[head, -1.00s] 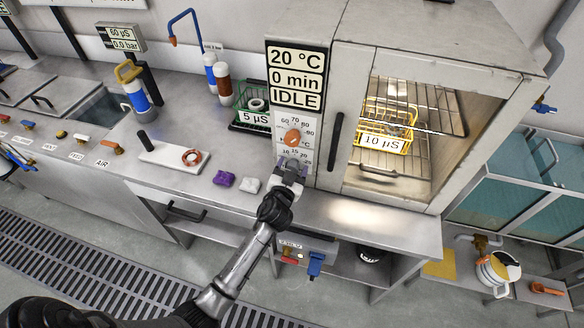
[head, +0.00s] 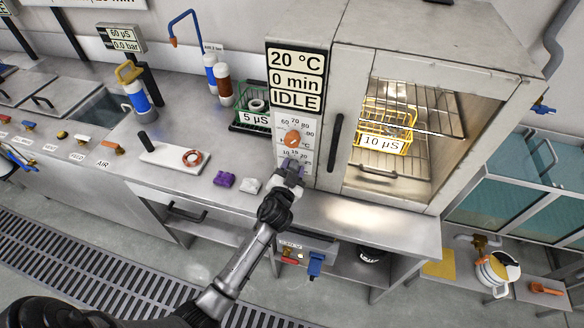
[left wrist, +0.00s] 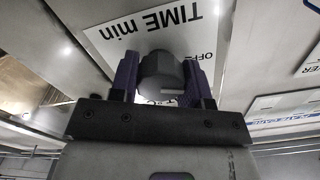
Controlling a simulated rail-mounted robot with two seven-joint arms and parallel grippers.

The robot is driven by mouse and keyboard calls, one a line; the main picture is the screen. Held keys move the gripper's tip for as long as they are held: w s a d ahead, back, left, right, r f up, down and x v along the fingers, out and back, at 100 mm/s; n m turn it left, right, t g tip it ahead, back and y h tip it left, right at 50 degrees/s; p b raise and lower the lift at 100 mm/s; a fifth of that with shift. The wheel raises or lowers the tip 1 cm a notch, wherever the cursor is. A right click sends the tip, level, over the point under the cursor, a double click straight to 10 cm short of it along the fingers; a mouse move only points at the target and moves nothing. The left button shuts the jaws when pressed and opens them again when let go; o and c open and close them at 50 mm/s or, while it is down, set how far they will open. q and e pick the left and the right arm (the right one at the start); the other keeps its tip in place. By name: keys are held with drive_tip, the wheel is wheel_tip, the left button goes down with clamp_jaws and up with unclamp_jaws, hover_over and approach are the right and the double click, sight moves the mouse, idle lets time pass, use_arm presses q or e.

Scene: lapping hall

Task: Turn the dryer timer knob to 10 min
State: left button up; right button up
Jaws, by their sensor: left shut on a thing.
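The dryer (head: 440,40) stands at the right of the bench. Its display (head: 296,78) reads 20 °C, 0 min, IDLE. An orange temperature knob (head: 293,139) sits on the white dial panel below. My left gripper (head: 291,168) is at the lower dial and hides its knob in the head view. In the left wrist view, the grey timer knob (left wrist: 160,75) sits between the purple fingers of my left gripper (left wrist: 164,82), which are shut on it. The "TIME min" label (left wrist: 150,32) shows beside it. The knob's pointer cannot be read. My right gripper is out of view.
The dryer door handle (head: 335,142) is just right of the panel. A yellow basket (head: 385,128) tagged 10 µS is inside the dryer.

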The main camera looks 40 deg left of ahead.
use_arm(q)
drive_tip(key=m, duration=0.3)
drive_tip(key=shift+m+p, duration=0.3)
drive_tip(key=shift+p, duration=0.1)
drive_tip(key=shift+m, duration=0.9)
drive_tip(key=o, duration=0.9)
drive_tip(key=shift+o, duration=0.2)
